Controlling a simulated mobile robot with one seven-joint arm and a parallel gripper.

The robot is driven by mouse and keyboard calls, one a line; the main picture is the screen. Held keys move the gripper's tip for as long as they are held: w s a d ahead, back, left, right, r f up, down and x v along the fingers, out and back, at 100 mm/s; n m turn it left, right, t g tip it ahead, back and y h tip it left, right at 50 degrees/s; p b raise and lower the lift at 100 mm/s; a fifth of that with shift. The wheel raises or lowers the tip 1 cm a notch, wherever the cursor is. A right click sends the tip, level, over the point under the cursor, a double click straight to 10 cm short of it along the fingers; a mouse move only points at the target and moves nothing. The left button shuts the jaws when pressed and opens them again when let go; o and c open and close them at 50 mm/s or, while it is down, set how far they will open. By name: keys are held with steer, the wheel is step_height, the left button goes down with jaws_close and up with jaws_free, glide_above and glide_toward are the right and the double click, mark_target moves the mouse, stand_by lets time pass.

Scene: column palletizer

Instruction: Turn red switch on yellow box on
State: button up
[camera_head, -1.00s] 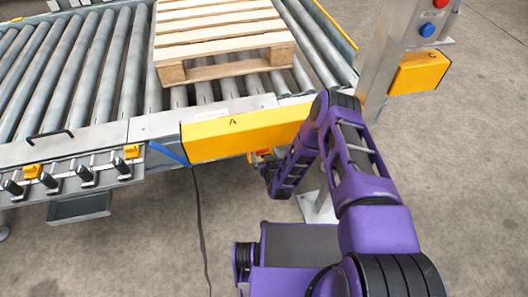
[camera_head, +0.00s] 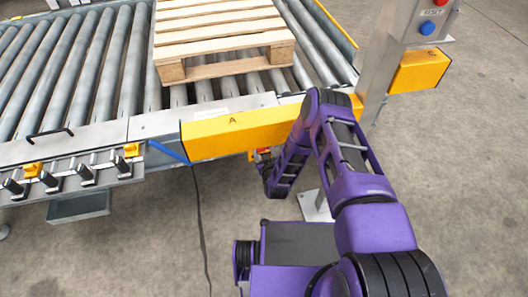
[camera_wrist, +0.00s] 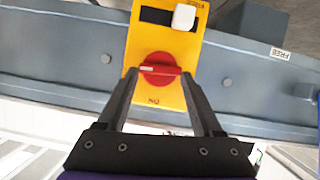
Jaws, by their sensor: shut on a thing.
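The yellow box (camera_wrist: 150,40) is mounted on a blue-grey beam in the wrist view. The red switch (camera_wrist: 159,62) is a round knob on its face, with a short white mark running across the picture. Upside-down "ON" lettering is below the knob. My gripper (camera_wrist: 161,75) has one finger on each side of the knob and is shut on it. In the head view, part of the yellow box (camera_head: 263,154) shows below the conveyor edge, beside my arm. My fingertips are mostly hidden there.
A yellow panel marked A (camera_head: 225,135) lies along the conveyor edge above the box. A grey post (camera_head: 378,75) with a blue button (camera_head: 427,28) stands to the right. A wooden pallet (camera_head: 220,35) rests on the rollers. A dark cable (camera_head: 198,220) hangs to the floor.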

steer(key=n+t+h, duration=0.1)
steer(key=n, duration=0.2)
steer(key=a+n+t+h, duration=0.1)
steer(key=n+h, duration=0.1)
steer(key=n, duration=0.1)
steer(key=f+n+t+h, duration=0.1)
steer(key=n, duration=0.2)
steer(key=shift+s+a+h, duration=0.15)
steer(key=shift+a+h, duration=0.15)
steer(key=shift+f+n+t, duration=0.25)
steer(key=shift+n+t, duration=0.65)
steer(key=shift+n, duration=0.9)
steer(key=shift+h, duration=0.3)
steer(key=o, duration=1.4)
steer(key=shift+c, duration=0.2)
steer(key=shift+s+d, duration=0.1)
steer(key=shift+s, duration=0.05)
